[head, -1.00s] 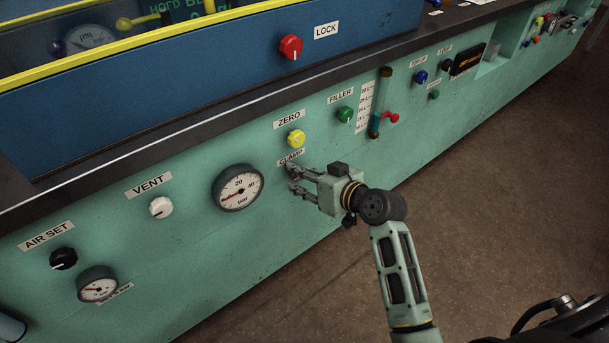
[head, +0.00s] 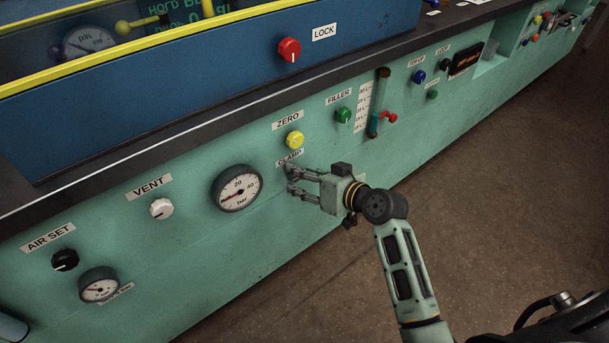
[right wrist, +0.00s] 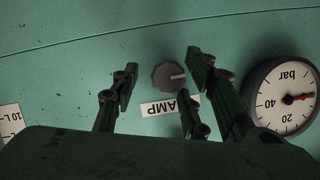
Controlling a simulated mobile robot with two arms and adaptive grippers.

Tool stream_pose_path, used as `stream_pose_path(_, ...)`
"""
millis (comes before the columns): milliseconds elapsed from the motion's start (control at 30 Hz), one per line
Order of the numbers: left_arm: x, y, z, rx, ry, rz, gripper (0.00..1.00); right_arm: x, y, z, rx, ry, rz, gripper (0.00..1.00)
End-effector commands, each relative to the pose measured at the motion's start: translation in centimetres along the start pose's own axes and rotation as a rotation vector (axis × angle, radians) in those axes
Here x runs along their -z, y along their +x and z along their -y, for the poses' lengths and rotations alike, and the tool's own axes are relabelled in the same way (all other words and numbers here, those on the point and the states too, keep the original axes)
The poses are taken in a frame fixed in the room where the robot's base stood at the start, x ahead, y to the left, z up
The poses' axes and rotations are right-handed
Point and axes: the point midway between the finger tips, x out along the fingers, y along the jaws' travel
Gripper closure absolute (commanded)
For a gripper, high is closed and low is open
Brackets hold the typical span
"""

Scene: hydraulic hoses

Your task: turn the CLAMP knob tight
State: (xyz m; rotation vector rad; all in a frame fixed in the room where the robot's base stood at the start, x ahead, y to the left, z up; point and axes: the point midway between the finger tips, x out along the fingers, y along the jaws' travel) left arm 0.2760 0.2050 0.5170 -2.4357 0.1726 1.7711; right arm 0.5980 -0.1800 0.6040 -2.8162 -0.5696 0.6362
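My right gripper (head: 292,180) is in front of the panel just below that label. In the wrist view its fingers (right wrist: 160,88) stand apart, one left of the knob and two to the right. I see no finger clearly touching the knob. My left gripper is not in view.
A bar gauge (head: 237,188) is left of my right gripper. The yellow ZERO knob (head: 294,140) is just above it, and the green FILLER knob (head: 343,115) is up to the right. The white VENT knob (head: 161,209) is further left.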

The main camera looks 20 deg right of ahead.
Motion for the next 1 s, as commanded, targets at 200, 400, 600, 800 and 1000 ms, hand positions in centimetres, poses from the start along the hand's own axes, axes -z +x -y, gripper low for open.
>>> stream_pose_path(200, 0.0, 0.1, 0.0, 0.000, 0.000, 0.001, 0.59, 0.0, 0.0, 0.1, 0.003, 0.000, 0.000, 0.59)
stream_pose_path(400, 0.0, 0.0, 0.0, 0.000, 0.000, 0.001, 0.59, 0.0, -1.9, 0.1, 0.002, -0.003, 0.001, 0.59)
stream_pose_path(600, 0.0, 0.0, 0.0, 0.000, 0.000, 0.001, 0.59, -0.1, -6.2, 0.0, -0.001, -0.004, 0.002, 0.59)
stream_pose_path(800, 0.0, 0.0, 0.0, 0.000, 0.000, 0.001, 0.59, -0.1, -10.0, 0.0, 0.000, -0.003, 0.003, 0.59)
stream_pose_path(1000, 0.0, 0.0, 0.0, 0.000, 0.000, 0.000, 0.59, -0.1, -11.8, 0.0, 0.000, 0.000, 0.001, 0.59)
